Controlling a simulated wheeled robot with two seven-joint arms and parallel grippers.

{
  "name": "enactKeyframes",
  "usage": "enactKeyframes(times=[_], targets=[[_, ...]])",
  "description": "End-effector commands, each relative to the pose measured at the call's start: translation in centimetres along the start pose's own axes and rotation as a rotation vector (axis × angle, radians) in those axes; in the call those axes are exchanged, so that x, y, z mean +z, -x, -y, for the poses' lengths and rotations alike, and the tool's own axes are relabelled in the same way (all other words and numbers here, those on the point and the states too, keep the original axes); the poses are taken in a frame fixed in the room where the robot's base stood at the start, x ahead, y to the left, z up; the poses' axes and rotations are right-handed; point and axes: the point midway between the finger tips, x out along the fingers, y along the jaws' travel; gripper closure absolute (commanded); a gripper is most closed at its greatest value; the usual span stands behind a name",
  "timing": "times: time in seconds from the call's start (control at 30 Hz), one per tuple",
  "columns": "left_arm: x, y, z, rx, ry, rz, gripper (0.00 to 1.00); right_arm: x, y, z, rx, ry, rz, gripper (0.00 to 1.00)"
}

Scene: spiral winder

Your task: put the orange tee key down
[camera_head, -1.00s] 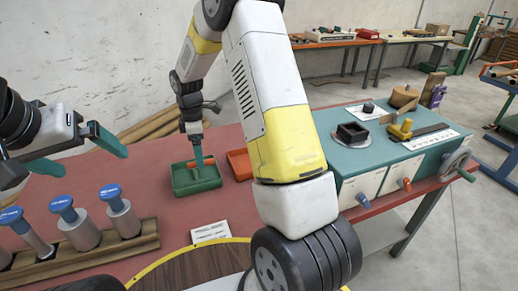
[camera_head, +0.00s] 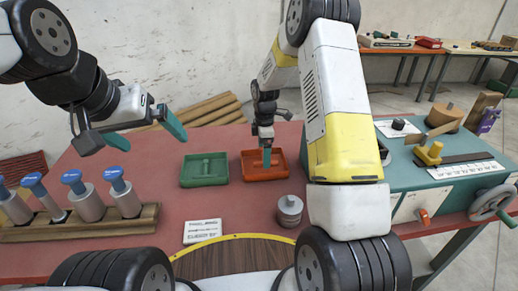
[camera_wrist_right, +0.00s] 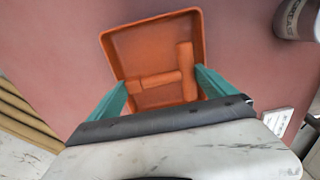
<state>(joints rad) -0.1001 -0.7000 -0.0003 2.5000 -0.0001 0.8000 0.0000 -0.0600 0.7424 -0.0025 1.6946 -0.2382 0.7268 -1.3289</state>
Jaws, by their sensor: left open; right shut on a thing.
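The orange tray (camera_head: 249,179) lies on the red bench, right of the green tray (camera_head: 184,182). My right gripper (camera_head: 266,156) points down into the orange tray. In the right wrist view, the orange tee key (camera_wrist_right: 187,62) lies between its teal fingers, low inside the orange tray (camera_wrist_right: 103,38). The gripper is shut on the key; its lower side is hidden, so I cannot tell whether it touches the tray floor. A green tee-shaped piece (camera_head: 207,167) lies in the green tray. My left gripper (camera_head: 146,132) is open and empty, raised above the bench's left side.
A wooden rack (camera_head: 100,221) with several blue-topped cylinders stands at front left. A grey cylinder (camera_head: 290,211) stands right of centre, near a white label card (camera_head: 202,231). The teal machine (camera_head: 450,179) is at right. The bench between rack and trays is clear.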

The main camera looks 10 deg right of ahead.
Motion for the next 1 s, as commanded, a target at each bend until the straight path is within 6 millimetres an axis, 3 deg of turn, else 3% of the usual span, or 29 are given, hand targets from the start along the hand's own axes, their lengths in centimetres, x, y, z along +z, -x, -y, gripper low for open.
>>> enactKeyframes(times=[0.3, 0.67, 0.7, 1.0], targets=[[0.0, 0.0, 0.0, 0.0, 0.0, 0.0, 0.0, 0.0, -3.7, 0.0, -0.001, 0.0, 0.001, 0.51], [0.0, 0.0, 0.0, 0.0, 0.0, 0.0, 0.0, 0.0, -4.1, 0.0, 0.0, 0.0, 0.0, 0.51], [0.0, 0.0, 0.0, 0.0, 0.0, 0.0, 0.0, 0.0, -4.1, 0.0, 0.0, 0.0, 0.0, 0.0], [0.0, 0.0, 0.0, 0.0, 0.0, 0.0, 0.0, 0.0, -3.6, 0.0, 0.002, 0.0, 0.0, 0.0]])
